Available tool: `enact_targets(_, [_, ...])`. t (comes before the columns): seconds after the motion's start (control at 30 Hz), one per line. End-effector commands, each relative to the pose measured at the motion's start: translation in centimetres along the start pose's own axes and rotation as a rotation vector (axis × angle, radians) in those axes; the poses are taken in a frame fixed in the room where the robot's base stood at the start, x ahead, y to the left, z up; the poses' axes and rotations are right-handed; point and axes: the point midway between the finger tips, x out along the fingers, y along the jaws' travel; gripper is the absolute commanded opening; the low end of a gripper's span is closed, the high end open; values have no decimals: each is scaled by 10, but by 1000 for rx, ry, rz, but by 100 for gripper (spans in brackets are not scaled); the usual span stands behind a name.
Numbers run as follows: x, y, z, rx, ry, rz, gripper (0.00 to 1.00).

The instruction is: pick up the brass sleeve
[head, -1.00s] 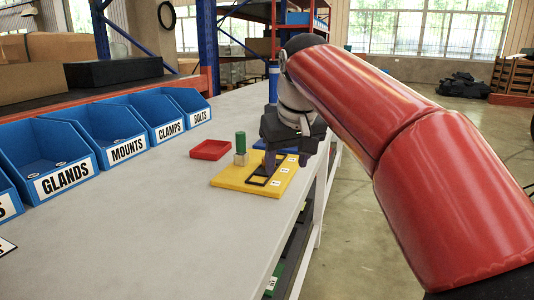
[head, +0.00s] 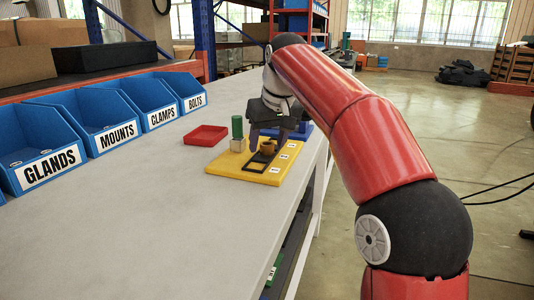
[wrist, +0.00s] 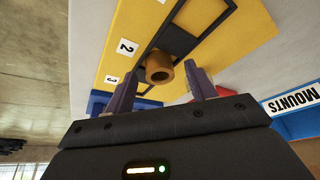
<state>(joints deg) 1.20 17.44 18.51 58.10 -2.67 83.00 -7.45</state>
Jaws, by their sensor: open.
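The brass sleeve (wrist: 160,67) is a short hollow brown-gold cylinder on the yellow board (wrist: 226,47), at a black-framed slot near the number 2 label. In the head view the sleeve (head: 268,147) shows just under my gripper (head: 268,142), partly hidden by it. In the wrist view my gripper (wrist: 160,84) is open, with one finger on either side of the sleeve's near end. Gaps show between the fingers and the sleeve. Nothing is held.
A red tray (head: 206,136) lies farther left. A blue object (head: 301,130) is behind my gripper. Labelled blue bins (head: 112,130) line the left; the grey bench between is clear.

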Motion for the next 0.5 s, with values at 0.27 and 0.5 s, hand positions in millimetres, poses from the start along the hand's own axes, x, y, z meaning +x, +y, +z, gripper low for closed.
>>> enact_targets(0.27, [4, 0, 0, 0, 1, 1, 52])
enact_targets(0.5, [4, 0, 0, 0, 1, 1, 20])
